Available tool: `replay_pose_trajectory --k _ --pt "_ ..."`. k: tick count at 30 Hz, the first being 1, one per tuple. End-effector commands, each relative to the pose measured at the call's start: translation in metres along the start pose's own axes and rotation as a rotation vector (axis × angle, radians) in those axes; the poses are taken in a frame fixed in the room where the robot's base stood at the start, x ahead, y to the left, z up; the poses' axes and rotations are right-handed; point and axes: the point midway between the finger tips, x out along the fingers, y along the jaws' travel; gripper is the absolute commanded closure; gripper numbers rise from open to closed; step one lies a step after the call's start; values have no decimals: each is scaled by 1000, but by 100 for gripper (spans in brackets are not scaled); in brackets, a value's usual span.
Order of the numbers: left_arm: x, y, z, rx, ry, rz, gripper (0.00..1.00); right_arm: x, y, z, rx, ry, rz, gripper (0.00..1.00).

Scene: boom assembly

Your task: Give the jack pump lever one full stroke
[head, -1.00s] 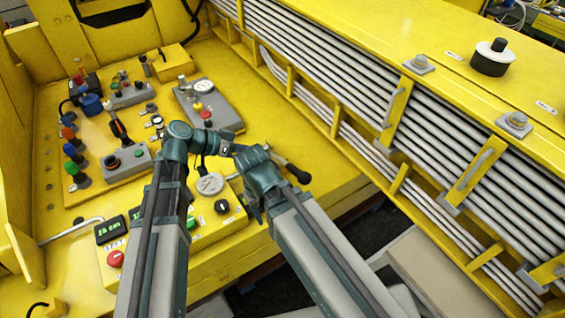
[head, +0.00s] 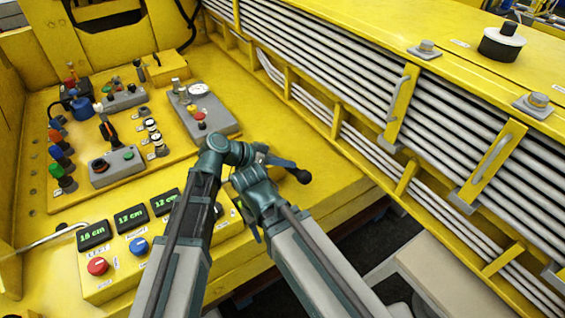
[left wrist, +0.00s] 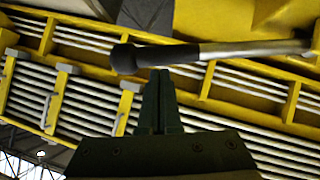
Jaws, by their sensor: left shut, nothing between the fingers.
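The jack pump lever shows in the head view as a black knob (head: 303,176) on a dark grip, sticking out at the right edge of the yellow panel block. In the left wrist view the lever (left wrist: 255,49) runs almost level across the top, with a grey shaft, black grip and rounded black end at left. My left gripper (left wrist: 158,75) is shut and empty. Its fingertips show just below the grip near the knob end; I cannot tell if they touch. In the head view my arm links hide the lever's base. My right gripper cannot be made out.
A control panel (head: 146,178) with knobs, switches and buttons lies left of my arms. Digital displays (head: 129,219), a red button (head: 97,266) and a blue button (head: 139,246) sit nearer. A yellow boom with grey hoses (head: 330,85) runs along the right, past a dark gap.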

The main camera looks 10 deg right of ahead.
Motion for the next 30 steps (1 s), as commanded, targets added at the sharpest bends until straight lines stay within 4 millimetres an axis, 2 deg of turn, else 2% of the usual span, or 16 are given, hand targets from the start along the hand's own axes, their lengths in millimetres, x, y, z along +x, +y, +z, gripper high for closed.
replay_pose_trajectory --k 14,21,30 --pt "3 1 5 8 -1 -5 100 5 0 0 0 0 0 50" --pt "28 4 45 149 -1 -97 100 43 -4 -2 1 0 0 50" --pt "54 -10 80 204 -2 -135 100 86 -8 -5 2 0 0 50"
